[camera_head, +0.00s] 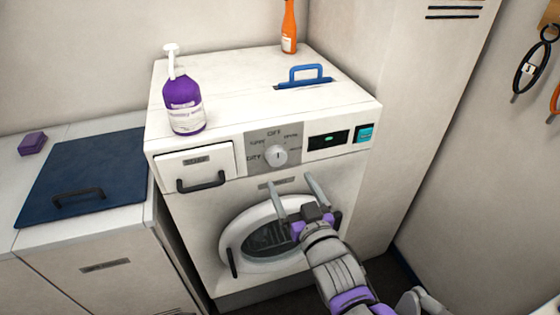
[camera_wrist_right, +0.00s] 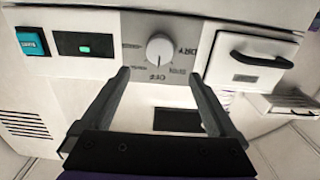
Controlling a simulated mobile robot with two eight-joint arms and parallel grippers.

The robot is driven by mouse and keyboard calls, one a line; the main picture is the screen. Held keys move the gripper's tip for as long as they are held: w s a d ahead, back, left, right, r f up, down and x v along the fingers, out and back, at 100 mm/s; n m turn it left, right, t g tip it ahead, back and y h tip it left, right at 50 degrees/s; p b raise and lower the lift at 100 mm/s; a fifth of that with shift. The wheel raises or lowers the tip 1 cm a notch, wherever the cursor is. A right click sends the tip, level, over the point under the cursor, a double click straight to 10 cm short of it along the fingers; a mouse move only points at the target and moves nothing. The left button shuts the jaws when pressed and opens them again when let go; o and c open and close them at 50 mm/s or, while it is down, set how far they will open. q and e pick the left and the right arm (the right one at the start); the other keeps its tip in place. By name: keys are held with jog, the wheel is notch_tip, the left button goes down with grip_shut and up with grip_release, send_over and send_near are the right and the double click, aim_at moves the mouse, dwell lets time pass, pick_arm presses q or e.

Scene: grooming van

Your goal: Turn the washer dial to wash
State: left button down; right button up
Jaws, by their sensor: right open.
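The white washer (camera_head: 265,100) stands in the middle of the head view. Its round white dial (camera_head: 277,155) sits on a grey panel, with a mark pointing up toward OFF. DRY reads at its left; the other labels are too small to read surely. The dial also shows upside down in the right wrist view (camera_wrist_right: 159,47). My right gripper (camera_head: 293,183) is open and empty, just below the dial in the head view. In the wrist view its two fingers (camera_wrist_right: 157,73) point toward the panel, apart from the dial on either side. My left gripper is out of view.
A purple bottle (camera_head: 183,105) and an orange bottle (camera_head: 289,27) stand on the washer, near a blue handle (camera_head: 305,74). A drawer handle (camera_head: 201,182) sticks out left of the dial. The teal button (camera_head: 365,134) is at its right. The round door (camera_head: 235,226) is below.

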aim_at(278, 158)
jog(key=x, duration=0.9)
jog(key=shift+f+b, duration=0.1)
jog(key=shift+b, duration=0.2)
jog(key=c, duration=1.4)
